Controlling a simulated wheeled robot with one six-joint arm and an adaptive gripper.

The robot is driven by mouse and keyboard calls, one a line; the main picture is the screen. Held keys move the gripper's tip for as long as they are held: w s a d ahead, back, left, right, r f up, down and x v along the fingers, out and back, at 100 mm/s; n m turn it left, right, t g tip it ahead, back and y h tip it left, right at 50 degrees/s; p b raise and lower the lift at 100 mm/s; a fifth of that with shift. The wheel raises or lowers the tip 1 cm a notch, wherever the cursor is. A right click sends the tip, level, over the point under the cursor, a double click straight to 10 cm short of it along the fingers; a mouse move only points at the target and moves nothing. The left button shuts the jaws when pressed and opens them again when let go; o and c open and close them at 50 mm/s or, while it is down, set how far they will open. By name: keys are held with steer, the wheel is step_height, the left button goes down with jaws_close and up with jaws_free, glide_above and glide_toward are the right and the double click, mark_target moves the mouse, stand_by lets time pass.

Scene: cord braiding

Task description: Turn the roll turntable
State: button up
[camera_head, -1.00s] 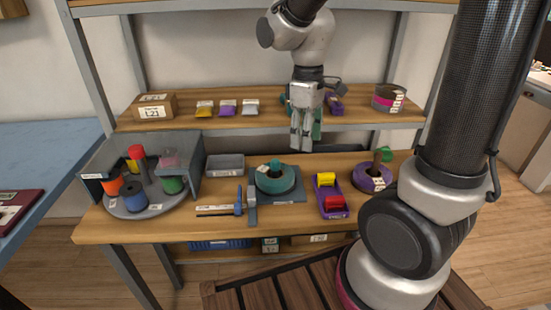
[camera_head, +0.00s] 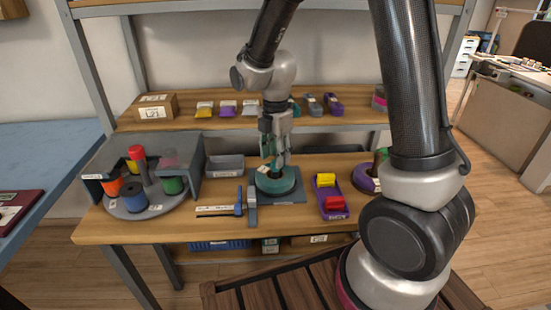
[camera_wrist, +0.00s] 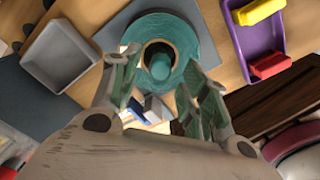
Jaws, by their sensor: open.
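The roll turntable (camera_head: 150,212) is a grey round plate at the left of the bench, partly under a grey housing (camera_head: 95,180). It carries an orange roll (camera_head: 111,187), a blue roll (camera_head: 133,195), a green roll (camera_head: 174,185) and a yellow one (camera_head: 133,167), with a red-topped post (camera_head: 137,152) among them. My gripper (camera_head: 274,163) is open, pointing down above the teal ring (camera_head: 277,186), well right of the turntable. In the wrist view my gripper (camera_wrist: 158,80) has its fingers apart, with the teal ring (camera_wrist: 185,30) and its centre post beyond them.
A grey tray (camera_head: 224,166) and a blue-handled tool (camera_head: 238,203) lie between turntable and teal ring. A purple tray (camera_head: 330,206) with yellow and red blocks is to the right. Cardboard box (camera_head: 155,106) and packets stand on the shelf above.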

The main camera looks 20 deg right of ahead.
steer(key=shift+f, duration=0.9)
jaws_close()
steer(key=shift+m, duration=0.7)
